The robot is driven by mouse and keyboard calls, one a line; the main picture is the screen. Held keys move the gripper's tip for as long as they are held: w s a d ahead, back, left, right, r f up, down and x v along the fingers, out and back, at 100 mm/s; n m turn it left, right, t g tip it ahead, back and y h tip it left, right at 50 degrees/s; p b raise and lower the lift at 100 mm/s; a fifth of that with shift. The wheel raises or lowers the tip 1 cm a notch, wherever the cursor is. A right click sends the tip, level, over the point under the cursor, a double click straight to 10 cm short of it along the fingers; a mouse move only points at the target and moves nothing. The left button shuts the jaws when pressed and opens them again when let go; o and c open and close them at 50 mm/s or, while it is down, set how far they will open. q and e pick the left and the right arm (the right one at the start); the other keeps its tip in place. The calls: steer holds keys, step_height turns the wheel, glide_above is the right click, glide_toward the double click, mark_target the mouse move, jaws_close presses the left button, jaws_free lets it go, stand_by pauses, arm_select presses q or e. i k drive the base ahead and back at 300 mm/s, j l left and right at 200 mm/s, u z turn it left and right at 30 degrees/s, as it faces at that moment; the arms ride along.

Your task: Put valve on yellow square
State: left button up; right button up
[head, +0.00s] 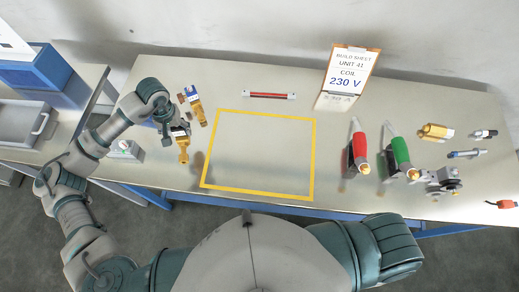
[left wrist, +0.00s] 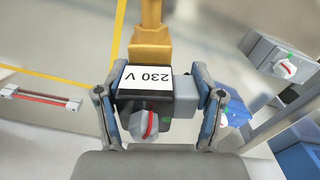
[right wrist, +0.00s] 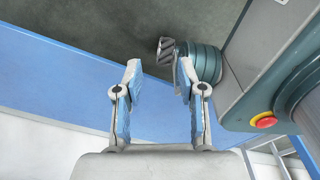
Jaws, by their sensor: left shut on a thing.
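My left gripper (head: 172,134) is shut on a brass valve (head: 183,151) with a black coil. The left wrist view shows its label, 230 V (left wrist: 147,80), between the fingers (left wrist: 158,108). It is left of the yellow square (head: 266,115), a taped outline whose inside is empty; whether the valve touches the table I cannot tell. A second brass valve (head: 196,107) with a blue and white coil stands behind my left gripper. My right gripper (right wrist: 157,75) is open and empty in the right wrist view; the head view does not show it.
A build sheet (head: 345,76) reads UNIT 41, COIL 230 V. A red bar (head: 269,95) lies behind the square. Red (head: 358,150) and green (head: 401,152) tools and several fittings lie to the right. A small grey box (head: 125,149) sits left of the valve.

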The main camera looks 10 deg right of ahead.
mark_target(261, 158)
steer(key=k+j+z, duration=0.1)
steer(key=z, duration=0.25)
steer(key=k+j+z, duration=0.1)
steer(key=z, duration=0.3)
steer(key=k+j+z, duration=0.15)
steer(key=z, duration=0.2)
